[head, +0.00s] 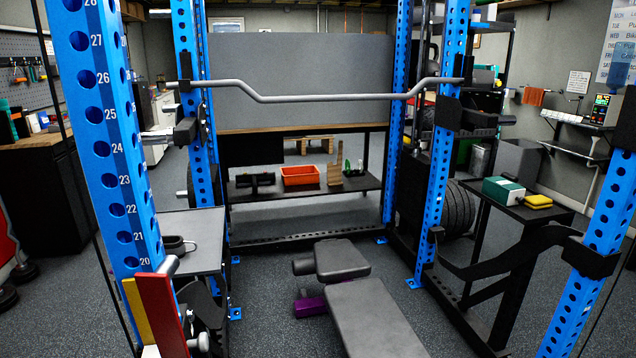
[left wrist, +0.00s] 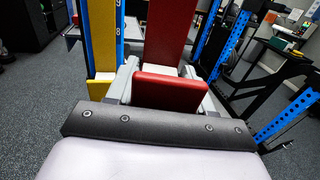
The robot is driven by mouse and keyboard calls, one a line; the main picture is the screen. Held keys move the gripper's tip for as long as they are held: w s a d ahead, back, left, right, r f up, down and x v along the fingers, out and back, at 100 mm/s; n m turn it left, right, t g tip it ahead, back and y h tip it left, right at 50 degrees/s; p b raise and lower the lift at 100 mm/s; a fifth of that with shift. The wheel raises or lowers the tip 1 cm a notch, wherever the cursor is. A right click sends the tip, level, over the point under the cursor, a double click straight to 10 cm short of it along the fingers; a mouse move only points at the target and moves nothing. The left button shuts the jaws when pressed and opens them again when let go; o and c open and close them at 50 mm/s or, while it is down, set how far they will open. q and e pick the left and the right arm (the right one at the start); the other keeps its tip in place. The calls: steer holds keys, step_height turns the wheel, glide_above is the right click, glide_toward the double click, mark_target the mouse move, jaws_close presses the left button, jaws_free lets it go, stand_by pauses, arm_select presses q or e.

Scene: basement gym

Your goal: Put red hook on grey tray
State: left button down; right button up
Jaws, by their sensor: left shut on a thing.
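The red hook (head: 162,315) is upright at the lower left of the head view, close to the numbered blue upright and beside a yellow hook (head: 135,305). In the left wrist view the red hook (left wrist: 167,30) has a tall back plate, a pale inner pad and a short front lip. My left gripper (left wrist: 165,92) is shut on it, with grey fingers on both sides of the lip. Whether the hook still touches the upright cannot be told. A grey flat surface (head: 205,232), likely the grey tray, is behind the upright, with a small dark object on it. My right gripper is in neither view.
The blue rack upright (head: 105,150) stands close by the hook. A curved bar (head: 310,97) crosses the rack above. A padded bench (head: 375,315) fills the middle floor. A shelf at the back holds an orange bin (head: 300,176). A black side table is at the right.

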arm_select(q)
steer(key=shift+r, duration=0.2)
steer(key=shift+d+r+h, duration=0.25)
steer(key=shift+d+h, duration=0.05)
steer(key=shift+d, duration=0.05)
steer(key=s+d+r+m+g+h, duration=0.1)
steer(key=d+r+m+g+h, duration=0.1)
steer(key=d+r+m+h, duration=0.2)
steer(key=s+d+r+m+g+h, duration=0.1)
steer(key=d+r+m+g+h, duration=0.1)
steer(key=d+r+m+h, duration=0.2)
steer(key=shift+d+r+h, duration=0.2)
steer(key=shift+d+h, duration=1.3)
steer(key=shift+d, duration=1.45)
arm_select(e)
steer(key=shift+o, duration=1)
